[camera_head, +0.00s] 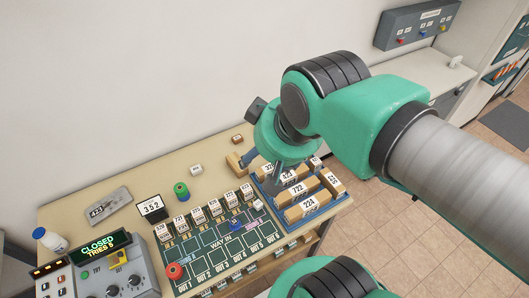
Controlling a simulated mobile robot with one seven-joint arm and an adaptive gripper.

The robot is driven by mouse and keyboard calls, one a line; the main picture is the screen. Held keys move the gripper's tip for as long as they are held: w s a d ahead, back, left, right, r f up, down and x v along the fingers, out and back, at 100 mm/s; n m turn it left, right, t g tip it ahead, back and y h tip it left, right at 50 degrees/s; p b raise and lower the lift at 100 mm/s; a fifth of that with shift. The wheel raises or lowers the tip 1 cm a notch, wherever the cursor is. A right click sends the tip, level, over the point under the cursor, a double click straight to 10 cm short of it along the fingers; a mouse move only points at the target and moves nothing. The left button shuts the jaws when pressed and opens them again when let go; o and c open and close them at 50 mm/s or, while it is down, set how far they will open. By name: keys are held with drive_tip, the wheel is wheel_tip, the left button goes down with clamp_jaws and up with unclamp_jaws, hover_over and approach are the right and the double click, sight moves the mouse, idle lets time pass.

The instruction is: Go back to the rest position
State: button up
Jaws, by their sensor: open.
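My green and grey arm reaches in from the right over the table (105,188). My gripper (272,186) points down above the back left part of a blue tray (318,213) that holds several numbered wooden blocks. Its fingers are open. One finger is near a wooden block (236,162) left of the tray; whether it touches is hard to tell. My arm hides part of the tray's back. Nothing shows held in the gripper.
A green sorting board (205,262) with numbered blocks stands left of the tray. The wall is behind.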

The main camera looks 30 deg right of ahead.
idle(0.3)
wheel_tip(320, 180, down, 12)
drive_tip(key=b, duration=1.1)
drive_tip(key=shift+r+b, duration=0.2)
drive_tip(key=shift+b, duration=0.15)
drive_tip(key=shift+o, duration=0.5)
idle(3.2)
